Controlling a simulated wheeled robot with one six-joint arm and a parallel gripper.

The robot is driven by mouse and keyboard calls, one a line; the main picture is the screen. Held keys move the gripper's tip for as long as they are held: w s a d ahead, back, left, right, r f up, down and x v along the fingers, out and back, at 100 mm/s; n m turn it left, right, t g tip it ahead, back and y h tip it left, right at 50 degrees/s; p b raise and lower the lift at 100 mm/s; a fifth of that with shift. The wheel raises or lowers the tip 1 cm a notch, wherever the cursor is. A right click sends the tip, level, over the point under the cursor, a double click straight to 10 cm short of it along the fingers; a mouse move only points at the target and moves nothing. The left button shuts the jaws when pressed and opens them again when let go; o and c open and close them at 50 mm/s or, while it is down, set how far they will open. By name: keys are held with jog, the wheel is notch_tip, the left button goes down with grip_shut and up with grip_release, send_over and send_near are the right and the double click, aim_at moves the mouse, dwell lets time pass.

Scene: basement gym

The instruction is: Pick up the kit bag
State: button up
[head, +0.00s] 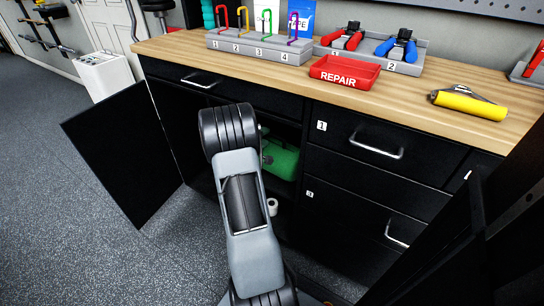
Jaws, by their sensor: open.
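A green bag (284,161), which looks like the kit bag, is inside the open black cabinet under the wooden worktop. Its left part is hidden behind my arm, and the cabinet's shadow darkens it. My arm reaches up from the bottom of the view to the cabinet opening. My gripper cannot be made out; it is hidden behind my arm's links. Whether it touches the bag cannot be seen.
The cabinet door (122,150) stands open to the left. Closed drawers (375,145) with metal handles are right of the opening. A small white roll (272,207) is low in the cabinet. A red REPAIR tray (345,74) and a yellow roller (470,105) are on the worktop (270,78).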

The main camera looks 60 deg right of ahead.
aim_at(270, 134)
jog(key=shift+b+x, duration=0.45)
jog(key=shift+x, duration=1.65)
jog(key=shift+c, duration=0.4)
grip_shut()
